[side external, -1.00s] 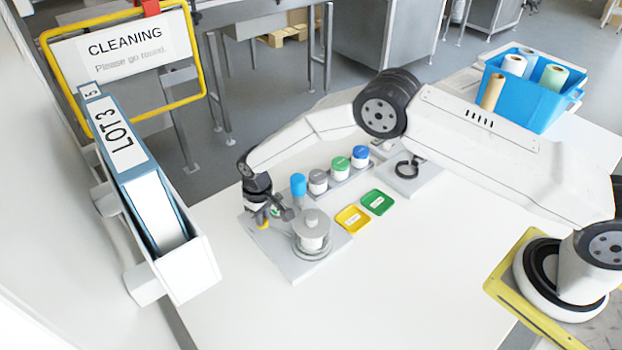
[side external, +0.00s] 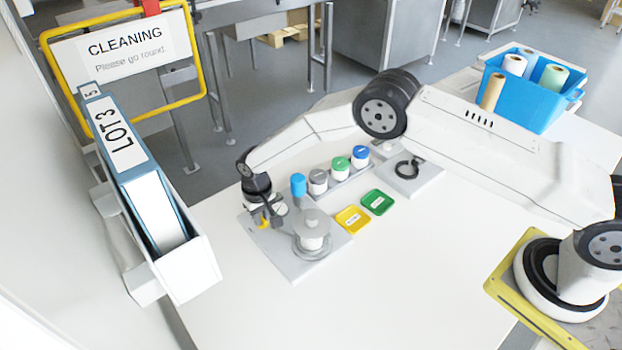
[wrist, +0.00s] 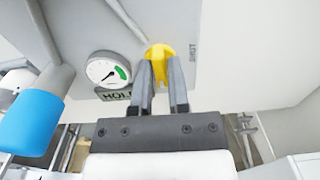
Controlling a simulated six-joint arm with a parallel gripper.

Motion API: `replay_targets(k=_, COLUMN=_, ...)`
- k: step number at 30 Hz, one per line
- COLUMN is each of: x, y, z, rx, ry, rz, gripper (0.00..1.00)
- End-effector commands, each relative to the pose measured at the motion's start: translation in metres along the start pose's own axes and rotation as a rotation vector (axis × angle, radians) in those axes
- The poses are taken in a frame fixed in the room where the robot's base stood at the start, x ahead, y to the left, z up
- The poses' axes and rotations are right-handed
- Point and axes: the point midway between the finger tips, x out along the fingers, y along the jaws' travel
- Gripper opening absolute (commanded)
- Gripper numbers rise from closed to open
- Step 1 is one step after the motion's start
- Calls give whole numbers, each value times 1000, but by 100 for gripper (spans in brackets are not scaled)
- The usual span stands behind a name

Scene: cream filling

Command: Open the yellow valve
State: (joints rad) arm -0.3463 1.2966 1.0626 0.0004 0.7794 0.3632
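The yellow valve (wrist: 158,50) shows at the top middle of the wrist view, on a grey panel beside a "SHUT" mark (wrist: 192,50). My gripper (wrist: 161,70) has its two dark fingers at the valve, one on each side of the yellow handle. A small gap shows between the fingers; whether they press on the handle cannot be told. In the side view the valve (side external: 263,222) is a small yellow patch mostly hidden by my gripper (side external: 267,218). A round dial gauge (wrist: 108,70) with a green band sits left of the valve, above a "HOLD" plate (wrist: 116,95).

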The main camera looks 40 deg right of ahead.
Motion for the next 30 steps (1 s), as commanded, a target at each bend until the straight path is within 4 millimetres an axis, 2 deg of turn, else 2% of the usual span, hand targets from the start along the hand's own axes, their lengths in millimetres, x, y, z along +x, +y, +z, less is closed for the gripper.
replay_targets(k=1, x=0, y=0, z=0, rx=0, ry=0, rz=0, gripper=38)
replay_targets(k=2, x=0, y=0, z=0, rx=0, ry=0, rz=0, gripper=48)
replay_targets(k=3, x=0, y=0, z=0, rx=0, ry=0, rz=0, gripper=51)
replay_targets(k=17, x=-5, y=0, z=0, rx=-2, ry=-2, rz=1, gripper=51)
replay_targets(k=23, x=-21, y=0, z=0, rx=-2, ry=-2, rz=1, gripper=51)
replay_targets(k=30, x=-51, y=0, z=0, rx=-1, ry=0, rz=0, gripper=51)
